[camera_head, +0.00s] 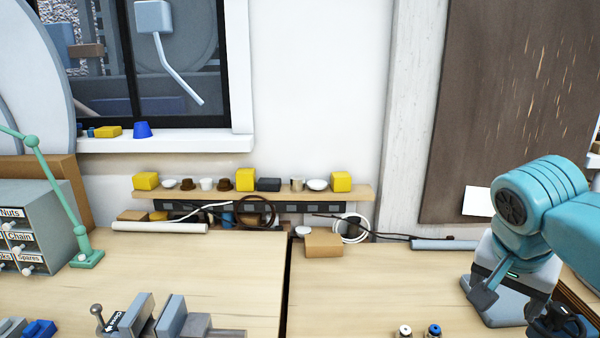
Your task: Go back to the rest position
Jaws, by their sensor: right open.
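My right arm comes in from the right edge in teal. Its right gripper (512,306) points down over the right part of the workbench (370,280), with its jaws apart. I see nothing held between them. A dark object partly covers the gripper's right side in the lower right corner, so that finger is hard to make out. My left gripper is not in view. A green lamp arm (55,185) stands on a green base (87,259) at the left of the bench.
A grey drawer unit (50,225) stands at the left. A grey vise (170,318) is at the front left. Two small connectors (405,331) stand at the front edge. A wooden shelf (300,192) with yellow blocks and cups runs along the wall. The middle of the bench is clear.

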